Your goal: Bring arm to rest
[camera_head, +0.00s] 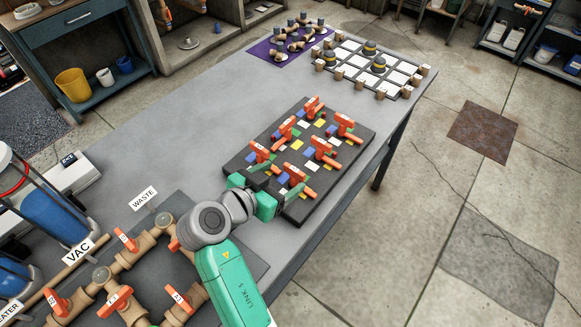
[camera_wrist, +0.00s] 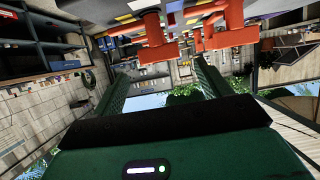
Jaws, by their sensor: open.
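My arm reaches in from the bottom of the head view, and my gripper (camera_head: 275,184) is low at the near edge of a dark board (camera_head: 350,155) with several orange-handled valves. The nearest orange valve (camera_head: 293,175) is right by the fingertips; I cannot tell whether they touch. In the wrist view, which looks upside down, my two green fingers (camera_wrist: 163,75) stand apart with nothing held between them. An orange valve handle (camera_wrist: 158,52) shows at the top, close beyond the fingertips.
Pipes with orange valves (camera_head: 116,301) and a "WASTE" sign (camera_head: 144,198) stand left of my arm. At the table's far end are a purple mat (camera_head: 264,52) with fittings and a white-squared tray (camera_head: 350,72). The grey table's (camera_head: 190,110) left middle is clear.

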